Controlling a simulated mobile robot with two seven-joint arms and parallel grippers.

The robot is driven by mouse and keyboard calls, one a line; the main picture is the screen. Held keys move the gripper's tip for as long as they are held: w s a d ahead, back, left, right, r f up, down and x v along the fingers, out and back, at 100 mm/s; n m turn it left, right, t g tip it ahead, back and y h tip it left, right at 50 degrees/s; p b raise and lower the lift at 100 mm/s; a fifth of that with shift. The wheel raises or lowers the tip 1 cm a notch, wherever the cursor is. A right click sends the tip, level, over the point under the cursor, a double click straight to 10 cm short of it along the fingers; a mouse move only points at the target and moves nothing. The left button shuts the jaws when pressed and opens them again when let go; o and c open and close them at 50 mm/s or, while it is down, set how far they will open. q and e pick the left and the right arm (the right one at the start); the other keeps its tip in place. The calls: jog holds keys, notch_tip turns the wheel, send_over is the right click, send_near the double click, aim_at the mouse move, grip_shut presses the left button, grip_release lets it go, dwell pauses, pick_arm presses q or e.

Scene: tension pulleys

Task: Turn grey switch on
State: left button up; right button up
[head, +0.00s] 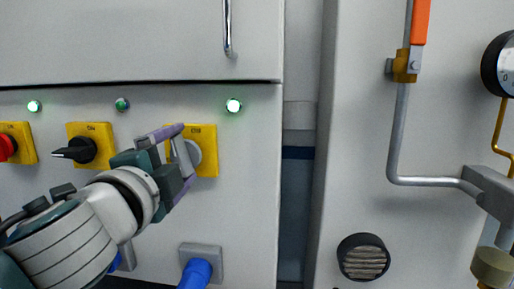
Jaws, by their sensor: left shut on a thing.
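The grey switch (194,154) is a round grey knob on a yellow plate (208,133) on the white cabinet front. My left gripper (187,155) reaches in from the lower left and is shut on the grey switch. Its fingers cover part of the knob, so its exact angle is hard to see. A lamp (234,105) above and to the right of the plate glows bright whitish green. My right gripper is not in view.
A black switch (82,150) and a red switch (7,147) sit on yellow plates to the left. A blue plug (197,272) is below. A pipe (398,130) with an orange-handled valve (420,22) and a gauge (502,65) are at right.

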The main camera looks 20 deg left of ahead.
pick_arm(q)
jog(key=shift+d+m, duration=0.1)
jog(key=shift+m, duration=1)
jog(key=o, duration=1.1)
jog(key=shift+s, duration=0.1)
jog(key=b+v, duration=0.2)
jog(key=v, duration=0.7)
jog(key=shift+s, duration=0.4)
